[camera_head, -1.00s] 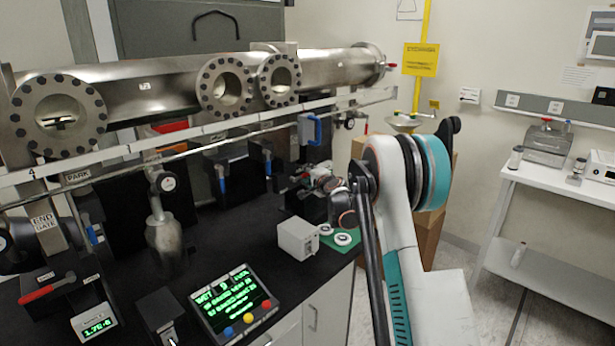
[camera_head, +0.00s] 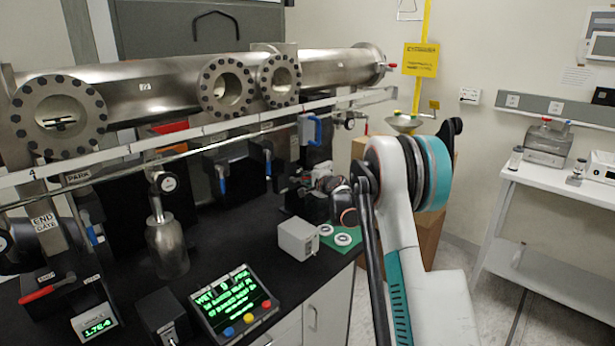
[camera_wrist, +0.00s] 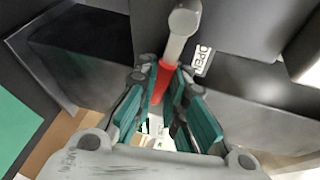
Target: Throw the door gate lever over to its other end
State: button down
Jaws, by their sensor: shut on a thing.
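The lever in my wrist view has a red grip (camera_wrist: 161,84) and a grey shaft with a rounded end (camera_wrist: 183,22). My gripper (camera_wrist: 158,76) is shut on the red grip, with a teal finger on each side. A white label reading OPEN (camera_wrist: 202,60) is just right of the lever. In the head view my gripper (camera_head: 318,180) is at the far right part of the black bench, below the blue-handled part. My own arm partly hides it, and the lever is too small there to make out clearly.
A grey-white box (camera_head: 298,239) and a green mat with white rings (camera_head: 325,230) are close in front of my gripper. A long steel tube (camera_head: 160,88) and rail run above. Another red lever (camera_head: 38,293) is at the far left. A green-text screen (camera_head: 235,303) stands in front.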

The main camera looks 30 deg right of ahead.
jog(key=s+a+f+m+g+y+b, duration=0.1)
jog(key=a+f+m+g+y, duration=0.3)
jog(key=m, duration=0.7)
jog(key=shift+s+a+f+y, duration=0.85)
jog(key=shift+a+y, duration=0.5)
jog(key=shift+y, duration=0.55)
jog(key=shift+a+f, duration=0.1)
jog(key=c, duration=1.9)
grip_release()
jog(key=shift+a, duration=0.1)
jog(key=shift+o, duration=1.3)
jog(key=shift+a, duration=0.2)
jog(key=shift+d, duration=0.15)
